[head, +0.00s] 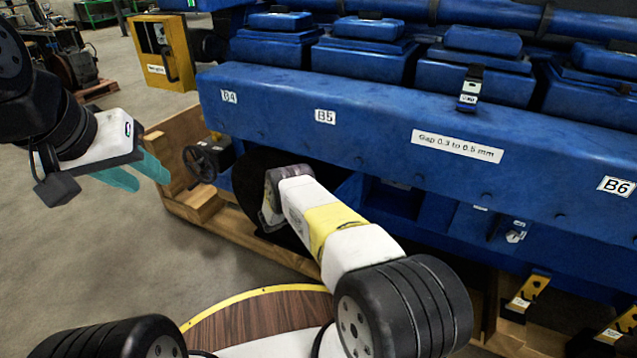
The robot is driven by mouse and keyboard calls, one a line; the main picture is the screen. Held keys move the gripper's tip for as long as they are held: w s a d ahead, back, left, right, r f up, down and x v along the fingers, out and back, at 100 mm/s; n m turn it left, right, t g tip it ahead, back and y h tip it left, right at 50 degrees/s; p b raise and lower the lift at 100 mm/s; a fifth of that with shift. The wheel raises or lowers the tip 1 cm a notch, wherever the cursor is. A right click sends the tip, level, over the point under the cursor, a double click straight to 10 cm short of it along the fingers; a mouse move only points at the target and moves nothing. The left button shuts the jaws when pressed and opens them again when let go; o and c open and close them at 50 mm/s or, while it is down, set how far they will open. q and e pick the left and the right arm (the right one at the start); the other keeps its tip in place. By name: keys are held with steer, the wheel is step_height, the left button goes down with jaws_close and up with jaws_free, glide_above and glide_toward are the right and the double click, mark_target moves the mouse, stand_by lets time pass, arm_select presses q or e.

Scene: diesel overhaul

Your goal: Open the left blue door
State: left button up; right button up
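The blue engine (290,105) fills the upper right, with a long beam labelled B4, B5 and B6. Lower blue panels (468,226) show under the beam, one with a small metal latch (516,232). I cannot tell which part is the left blue door; my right arm and the beam hide much of that side. My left gripper (140,176) hangs at the left, its teal fingers apart and empty, clear of the engine. My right arm reaches from the bottom toward the engine's lower left. Its end (268,208) is by a dark round shape, and its fingers are hidden.
A wooden pallet (235,243) lies under the engine. A black handwheel (200,163) sticks out at its left end. A yellow box (160,52) stands behind. Yellow brackets (527,292) project at lower right. The grey floor at left is open.

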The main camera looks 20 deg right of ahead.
steer(key=shift+o, duration=0.8)
steer(key=shift+d, duration=0.1)
steer(key=v, duration=0.8)
